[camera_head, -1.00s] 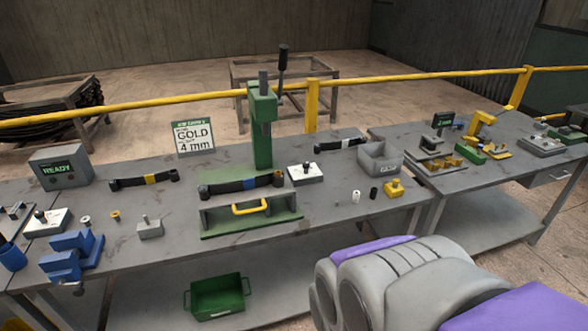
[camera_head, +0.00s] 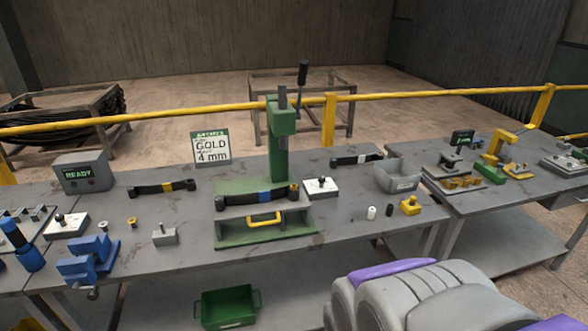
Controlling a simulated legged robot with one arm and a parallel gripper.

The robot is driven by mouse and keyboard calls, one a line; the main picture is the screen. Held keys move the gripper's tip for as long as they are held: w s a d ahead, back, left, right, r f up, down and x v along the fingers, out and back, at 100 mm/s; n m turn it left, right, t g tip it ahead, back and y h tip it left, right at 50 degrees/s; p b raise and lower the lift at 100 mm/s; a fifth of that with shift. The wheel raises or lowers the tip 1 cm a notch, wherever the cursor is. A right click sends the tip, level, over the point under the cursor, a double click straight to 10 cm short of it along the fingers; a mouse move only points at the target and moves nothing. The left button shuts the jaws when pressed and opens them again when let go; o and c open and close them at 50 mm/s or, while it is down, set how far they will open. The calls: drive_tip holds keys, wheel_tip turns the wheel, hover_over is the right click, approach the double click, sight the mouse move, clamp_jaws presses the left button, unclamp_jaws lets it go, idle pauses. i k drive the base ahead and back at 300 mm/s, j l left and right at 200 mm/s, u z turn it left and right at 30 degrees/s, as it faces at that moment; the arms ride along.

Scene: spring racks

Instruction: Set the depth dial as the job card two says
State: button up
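The job card (camera_head: 211,148) stands upright at the back of the bench, left of the green press (camera_head: 284,130). It reads "GOLD" and "4 mm"; its green heading is too small to read surely. Two white plates with black knobs look like dials: one (camera_head: 325,192) right of the press and one (camera_head: 60,232) at the bench's left. I cannot tell which is the depth dial, nor read their marks. A small dark display (camera_head: 462,138) with green characters stands on the right bench, its reading unclear. My gripper is not in view; a grey and purple part of my body fills the lower right.
A leaf spring with a blue band (camera_head: 257,197) lies on the press base. A yellow-banded spring (camera_head: 161,188) lies left. A grey READY box (camera_head: 81,174), blue vise (camera_head: 86,264) and grey bin (camera_head: 398,176) stand on the bench. A green crate (camera_head: 229,308) sits below. A yellow rail runs behind.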

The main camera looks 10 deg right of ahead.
sight(322, 180)
drive_tip(key=i+z, duration=0.3)
drive_tip(key=i, duration=0.25)
drive_tip(key=i+j+z, duration=0.3)
drive_tip(key=i, duration=0.2)
